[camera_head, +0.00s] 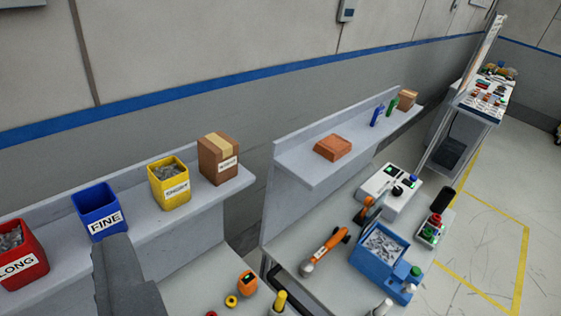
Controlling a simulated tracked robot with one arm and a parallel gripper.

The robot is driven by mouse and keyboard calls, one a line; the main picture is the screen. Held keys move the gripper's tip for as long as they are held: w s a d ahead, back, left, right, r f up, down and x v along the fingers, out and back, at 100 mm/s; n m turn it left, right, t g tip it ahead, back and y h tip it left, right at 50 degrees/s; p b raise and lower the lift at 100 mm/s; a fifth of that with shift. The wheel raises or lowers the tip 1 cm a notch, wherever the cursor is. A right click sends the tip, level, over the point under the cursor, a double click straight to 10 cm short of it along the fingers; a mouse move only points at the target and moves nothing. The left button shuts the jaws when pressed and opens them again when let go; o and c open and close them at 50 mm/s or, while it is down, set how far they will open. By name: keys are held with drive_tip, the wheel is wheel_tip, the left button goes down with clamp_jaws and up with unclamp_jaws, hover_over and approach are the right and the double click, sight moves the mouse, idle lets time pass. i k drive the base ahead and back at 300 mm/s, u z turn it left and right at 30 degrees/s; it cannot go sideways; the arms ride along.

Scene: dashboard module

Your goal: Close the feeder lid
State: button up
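A blue feeder box (366,265) stands on the grey workbench at the lower right of the view. Its top is open, and a heap of small metal parts (382,246) shows inside. A smaller blue part with a green knob (415,271) sits at its right side. I cannot clearly tell the lid from the rest of the box. A dark grey part of mine, likely my gripper (125,277), rises at the lower left, far from the feeder. Its fingertips cannot be told apart, so its opening is unclear.
An orange-black tool (327,248) lies left of the feeder, with a white control box (390,190) behind. A button box (432,229) stands right. A shelf at left holds red (22,254), blue (98,211) and yellow (169,184) bins. Floor at right is open.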

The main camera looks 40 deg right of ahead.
sight(368, 202)
drive_tip(key=z, duration=0.4)
drive_tip(key=k, duration=1.15)
drive_tip(key=z, duration=1.2)
drive_tip(key=i, duration=1.25)
drive_tip(key=u, duration=0.5)
